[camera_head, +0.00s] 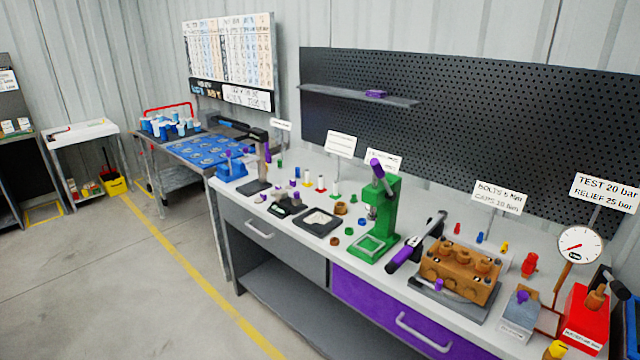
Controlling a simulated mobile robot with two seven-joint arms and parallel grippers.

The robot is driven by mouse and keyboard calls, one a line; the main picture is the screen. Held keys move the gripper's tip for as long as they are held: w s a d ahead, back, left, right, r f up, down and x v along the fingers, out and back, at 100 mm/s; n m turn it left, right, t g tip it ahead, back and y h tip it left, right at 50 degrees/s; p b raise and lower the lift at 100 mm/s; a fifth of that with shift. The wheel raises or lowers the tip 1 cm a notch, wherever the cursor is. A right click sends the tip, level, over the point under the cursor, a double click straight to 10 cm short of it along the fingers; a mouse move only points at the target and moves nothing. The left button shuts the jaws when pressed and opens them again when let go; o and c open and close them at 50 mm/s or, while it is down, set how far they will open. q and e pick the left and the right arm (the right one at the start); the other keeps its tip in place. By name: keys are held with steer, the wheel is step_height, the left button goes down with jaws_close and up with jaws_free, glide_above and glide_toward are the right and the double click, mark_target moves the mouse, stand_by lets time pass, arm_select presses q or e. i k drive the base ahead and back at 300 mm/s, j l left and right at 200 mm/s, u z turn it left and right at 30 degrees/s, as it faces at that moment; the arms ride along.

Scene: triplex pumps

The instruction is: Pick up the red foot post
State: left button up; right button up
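Several small white posts with coloured feet stand upright in a row on the workbench (289,213), left of the green press. One of them, the red foot post (321,184), appears to have a red base; it is small in the picture. A post with a yellowish foot (307,179) stands to its left, and one with a green foot (336,189) to its right. Neither of my grippers shows in the head view.
The green press (385,215) with a purple handle stands right of the posts. A dark tray (319,222) lies in front of them. A brown pump block (460,270), a gauge (580,245) and a red box (587,318) fill the right end.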

mark_target(321, 189)
steer(key=i+j+z, duration=0.1)
steer(key=i+j, duration=0.85)
steer(key=j, duration=0.15)
steer(key=i+j+z, duration=0.15)
steer(key=i+j, duration=0.75)
steer(key=j, duration=0.3)
steer(key=z, duration=0.05)
